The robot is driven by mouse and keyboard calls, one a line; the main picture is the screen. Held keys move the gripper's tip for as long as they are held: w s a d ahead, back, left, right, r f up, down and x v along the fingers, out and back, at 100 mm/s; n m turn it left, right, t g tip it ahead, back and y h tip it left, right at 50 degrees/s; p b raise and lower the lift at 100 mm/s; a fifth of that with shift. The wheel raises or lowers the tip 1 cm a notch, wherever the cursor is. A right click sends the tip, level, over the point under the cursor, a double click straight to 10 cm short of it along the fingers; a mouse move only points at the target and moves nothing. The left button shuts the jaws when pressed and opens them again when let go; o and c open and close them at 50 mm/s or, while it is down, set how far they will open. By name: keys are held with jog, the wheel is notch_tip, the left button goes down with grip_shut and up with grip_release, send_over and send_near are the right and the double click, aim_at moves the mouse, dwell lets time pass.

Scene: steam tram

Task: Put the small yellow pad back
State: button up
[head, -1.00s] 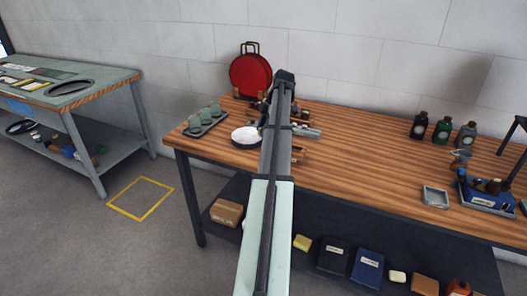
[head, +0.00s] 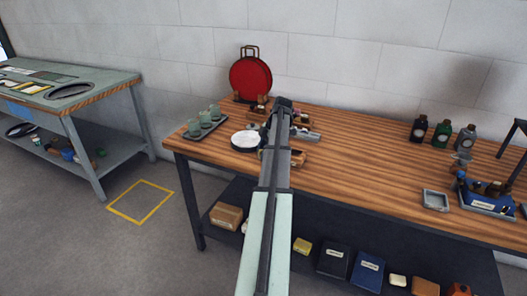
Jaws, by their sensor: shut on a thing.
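My arm reaches up the middle of the head view, over the left part of the wooden bench (head: 370,170). The grey hand of my gripper (head: 304,133) shows in part to the right of the arm's end, low over the bench. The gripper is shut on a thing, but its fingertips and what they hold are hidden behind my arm. I cannot make out the small yellow pad for certain. Small wooden holders with dark items stand around the hand, one of them a wooden tray (head: 298,158) just in front of it.
A white plate (head: 245,140) and a tray of green cups (head: 204,124) stand left of my arm. A red round case (head: 250,78) stands behind. Bottles (head: 442,132), a small grey tray (head: 435,199) and a blue caddy (head: 487,197) are right. The bench middle is clear.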

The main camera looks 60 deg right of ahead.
jog(key=shift+f, duration=0.15)
jog(key=o, duration=1)
jog(key=v, duration=1.2)
jog(key=shift+o, duration=0.6)
